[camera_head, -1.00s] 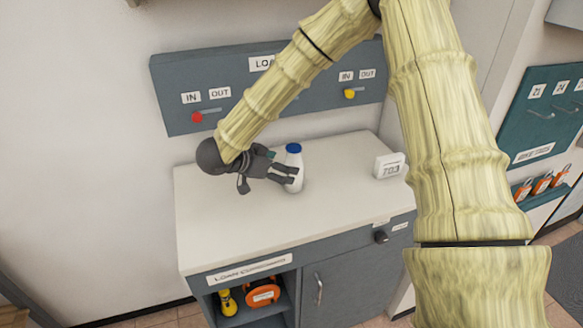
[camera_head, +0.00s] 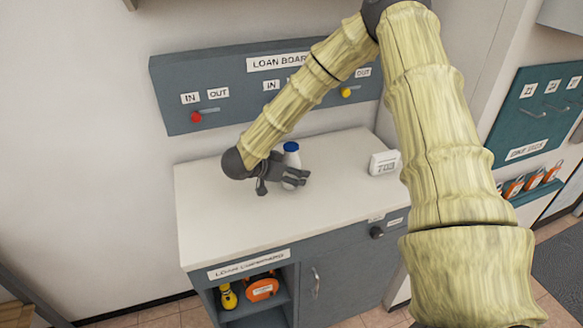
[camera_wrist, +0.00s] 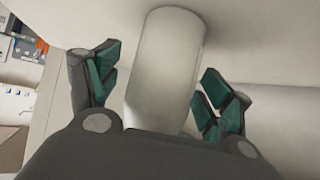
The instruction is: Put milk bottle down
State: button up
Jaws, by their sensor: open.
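The milk bottle (camera_head: 291,149) is white with a blue cap and stands upright on the pale counter (camera_head: 225,212) in the head view. My gripper (camera_head: 300,178) is at the bottle, with its fingers in front of the bottle's lower part. In the wrist view the white bottle body (camera_wrist: 165,70) lies between the two green-padded fingers of my gripper (camera_wrist: 160,92). The fingers are spread, with a visible gap on each side of the bottle. The bottle's lower part is partly hidden by my gripper in the head view.
A small white display box (camera_head: 384,163) stands at the counter's right. The loan board (camera_head: 225,118) with red and yellow knobs is on the wall behind. A shelf below holds an orange item (camera_head: 262,288) and a yellow item (camera_head: 228,296). The counter's front left is clear.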

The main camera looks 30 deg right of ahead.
jog(key=c, duration=1.2)
jog(key=shift+w, duration=0.1)
jog(key=c, duration=0.5)
jog(key=shift+r, duration=0.1)
